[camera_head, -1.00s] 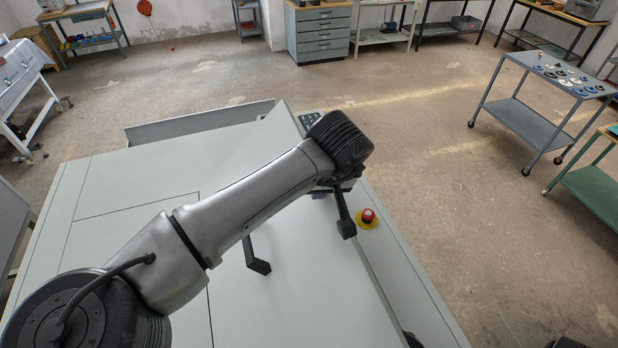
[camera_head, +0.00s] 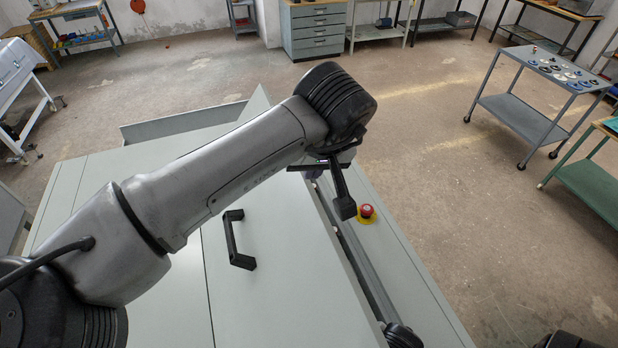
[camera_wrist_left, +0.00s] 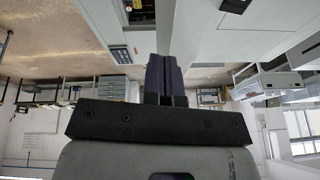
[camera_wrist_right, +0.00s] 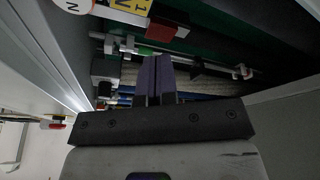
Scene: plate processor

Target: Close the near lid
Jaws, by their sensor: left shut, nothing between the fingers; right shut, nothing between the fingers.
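The near lid (camera_head: 275,285) is a pale grey panel with a black bar handle (camera_head: 240,240). It stands tilted up, with a dark gap along its right edge; the lid handle also shows in the left wrist view (camera_wrist_left: 235,5). My left gripper (camera_head: 313,174) is at the lid's right edge, partly hidden by its own wrist; its shut, empty purple fingers (camera_wrist_left: 161,58) show in the left wrist view. I cannot tell whether they touch the lid. My right gripper (camera_wrist_right: 160,58) is shut and empty, close to the machine's inner rods and rollers. It is hidden in the head view.
A red stop button (camera_head: 366,211) sits on the right border of the machine. A pale tray edge (camera_head: 185,122) stands at its back. Inside are metal rods (camera_wrist_right: 130,45) and a red block (camera_wrist_right: 168,30). A grey trolley (camera_head: 540,70) stands apart on the floor.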

